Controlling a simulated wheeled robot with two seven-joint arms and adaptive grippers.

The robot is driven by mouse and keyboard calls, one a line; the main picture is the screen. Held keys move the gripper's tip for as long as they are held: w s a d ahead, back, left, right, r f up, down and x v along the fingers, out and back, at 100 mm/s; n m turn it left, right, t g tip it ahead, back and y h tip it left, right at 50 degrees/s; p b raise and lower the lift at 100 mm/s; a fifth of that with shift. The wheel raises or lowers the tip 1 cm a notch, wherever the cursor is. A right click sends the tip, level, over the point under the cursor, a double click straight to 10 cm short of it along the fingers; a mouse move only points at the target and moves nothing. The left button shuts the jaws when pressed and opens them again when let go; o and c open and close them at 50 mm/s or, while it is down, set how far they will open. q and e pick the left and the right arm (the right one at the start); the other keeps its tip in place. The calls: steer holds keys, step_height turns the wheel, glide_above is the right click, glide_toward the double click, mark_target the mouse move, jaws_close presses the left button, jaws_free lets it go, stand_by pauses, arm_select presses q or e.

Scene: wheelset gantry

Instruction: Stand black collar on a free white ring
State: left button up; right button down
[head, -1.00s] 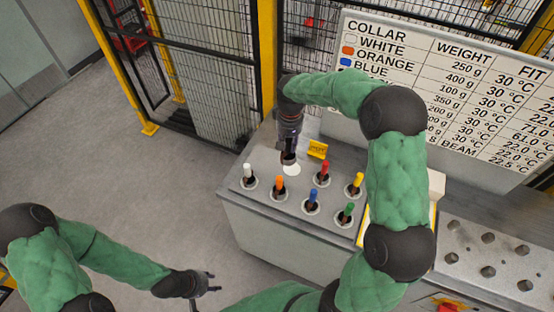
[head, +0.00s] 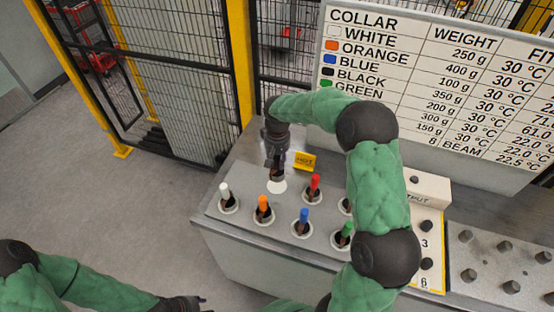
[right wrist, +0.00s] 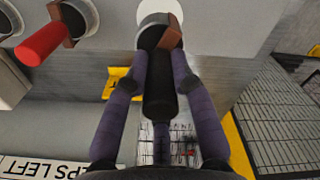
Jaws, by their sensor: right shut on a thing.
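My right gripper (head: 276,172) points down at the back of the grey bench top. In the right wrist view the right gripper (right wrist: 160,75) is shut on the black collar (right wrist: 158,96), a dark cylinder with a brown and grey lower end. A free white ring (head: 277,187) lies directly below it; in the wrist view the ring (right wrist: 168,8) shows just past the collar's end. I cannot tell whether the collar touches the ring. My left gripper (head: 192,303) is cut off by the bottom edge, its fingers unclear.
White (head: 226,196), orange (head: 263,205), red (head: 314,185), blue (head: 302,218) and green (head: 346,231) topped collars stand on nearby rings. A yellow tag (head: 305,161) is close behind the gripper. A collar chart (head: 425,80) and mesh fence (head: 185,80) stand behind.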

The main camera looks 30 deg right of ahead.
stand_by(0.4)
steer(key=shift+w+f+b, duration=0.1)
steer(key=shift+f+b, duration=1.05)
steer(key=shift+f, duration=0.85)
steer(key=shift+f+b, duration=0.5)
steer(key=shift+f, duration=0.4)
steer(key=c, duration=1)
jaws_free()
steer(key=shift+o, duration=0.2)
steer(key=shift+f, duration=0.1)
step_height(320, 180, up, 12)
steer(key=shift+r, duration=0.1)
